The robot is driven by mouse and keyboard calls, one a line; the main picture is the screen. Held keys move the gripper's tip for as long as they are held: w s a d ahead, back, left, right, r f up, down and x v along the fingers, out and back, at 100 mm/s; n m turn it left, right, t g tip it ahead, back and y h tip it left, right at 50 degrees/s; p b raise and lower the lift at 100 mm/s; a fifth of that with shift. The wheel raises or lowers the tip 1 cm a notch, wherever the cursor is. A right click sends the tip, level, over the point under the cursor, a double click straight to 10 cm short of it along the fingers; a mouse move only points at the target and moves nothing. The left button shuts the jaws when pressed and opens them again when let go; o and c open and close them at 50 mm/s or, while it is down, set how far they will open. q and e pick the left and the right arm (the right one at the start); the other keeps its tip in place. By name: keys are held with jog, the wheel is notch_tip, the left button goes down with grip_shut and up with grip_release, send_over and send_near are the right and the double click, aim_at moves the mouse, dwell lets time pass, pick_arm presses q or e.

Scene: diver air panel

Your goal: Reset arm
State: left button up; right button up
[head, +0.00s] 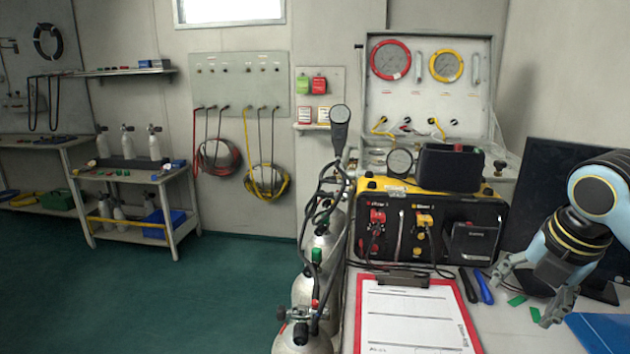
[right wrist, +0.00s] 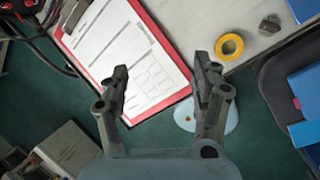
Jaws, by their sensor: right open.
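My right arm (head: 600,190) comes in from the right edge of the head view. My right gripper (head: 522,298) is open and empty above the right part of the bench, beside the blue-handled tool (head: 483,287). In the right wrist view its two fingers (right wrist: 162,85) are spread apart with nothing between them. Past the fingertips lies the red clipboard (right wrist: 182,84) with a white form. My left gripper does not show in the head view.
The yellow and black air panel (head: 430,225) stands on the bench behind the clipboard (head: 362,335). Gas cylinders (head: 302,292) stand at the bench's left side. A dark monitor (head: 545,190) is behind my right arm. A yellow tape roll (right wrist: 230,46) lies on a surface. Green floor at left is clear.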

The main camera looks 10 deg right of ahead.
jog(key=s+a+f+m, duration=0.2)
jog(key=s+a+m, duration=0.3)
jog(key=s+m, duration=0.6)
jog(key=s+a+f+m, duration=0.3)
jog(key=s+a+m, duration=0.3)
jog(key=s+m, duration=0.45)
notch_tip(320, 180, down, 31)
jog(key=d+m+g+b, duration=0.2)
jog(key=d+m+b, duration=0.1)
jog(key=b, duration=0.3)
jog(key=s+d+f+g+b, duration=0.1)
jog(key=s+f+b, duration=0.5)
jog(key=s+f, duration=1.3)
notch_tip(320, 180, down, 4)
jog(key=shift+s+f, duration=0.1)
jog(key=shift+s, duration=0.15)
